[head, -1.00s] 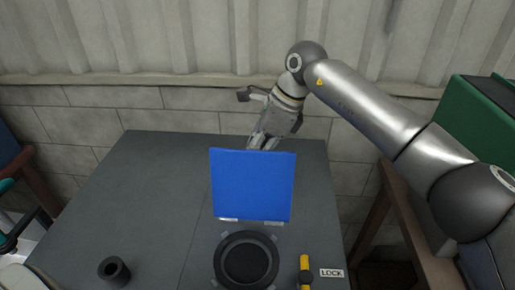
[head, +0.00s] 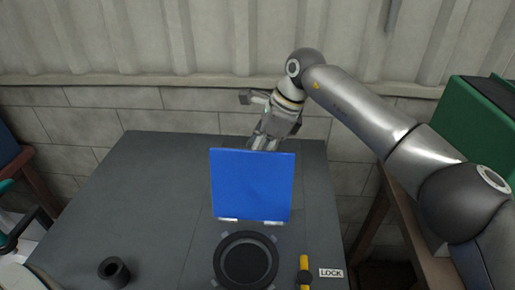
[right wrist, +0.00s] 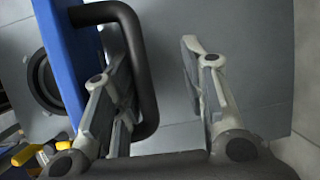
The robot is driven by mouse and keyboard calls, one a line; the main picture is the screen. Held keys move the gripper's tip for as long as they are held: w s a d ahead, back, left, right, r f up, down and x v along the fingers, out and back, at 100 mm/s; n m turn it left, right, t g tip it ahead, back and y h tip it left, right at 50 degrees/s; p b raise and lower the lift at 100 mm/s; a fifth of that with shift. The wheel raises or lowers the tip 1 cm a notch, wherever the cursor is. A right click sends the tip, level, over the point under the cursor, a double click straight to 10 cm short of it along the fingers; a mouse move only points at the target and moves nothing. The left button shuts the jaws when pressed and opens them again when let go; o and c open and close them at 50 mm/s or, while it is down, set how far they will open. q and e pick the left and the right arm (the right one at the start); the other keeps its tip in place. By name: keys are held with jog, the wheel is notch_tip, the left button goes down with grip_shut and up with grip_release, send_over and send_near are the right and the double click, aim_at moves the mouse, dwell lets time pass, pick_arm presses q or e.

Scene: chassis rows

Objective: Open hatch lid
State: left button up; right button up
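The blue hatch lid (head: 252,186) stands upright on its hinges, behind the round dark hatch opening (head: 246,259) in the grey table. In the right wrist view the lid (right wrist: 66,60) is at the left, with a black U-shaped handle (right wrist: 148,75) on its back. My right gripper (head: 262,140) is behind the lid in the head view, its fingertips partly hidden. In the right wrist view its fingers (right wrist: 148,58) are apart, one between the lid and the handle bar, the other clear on the bar's outer side. My left gripper is not in view.
A yellow latch (head: 304,270) sits beside the opening next to a LOCK label (head: 331,273). A short black cylinder (head: 114,271) stands on the table's front left. The table (head: 150,190) is clear to the left of the lid. A green box (head: 480,125) is at the right.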

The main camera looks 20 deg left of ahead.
jog(key=shift+a+r, duration=0.1)
jog(key=shift+r, duration=0.15)
jog(key=shift+w, duration=0.1)
jog(key=v, duration=1.1)
jog(key=shift+r, duration=0.4)
jog(key=shift+f, duration=0.1)
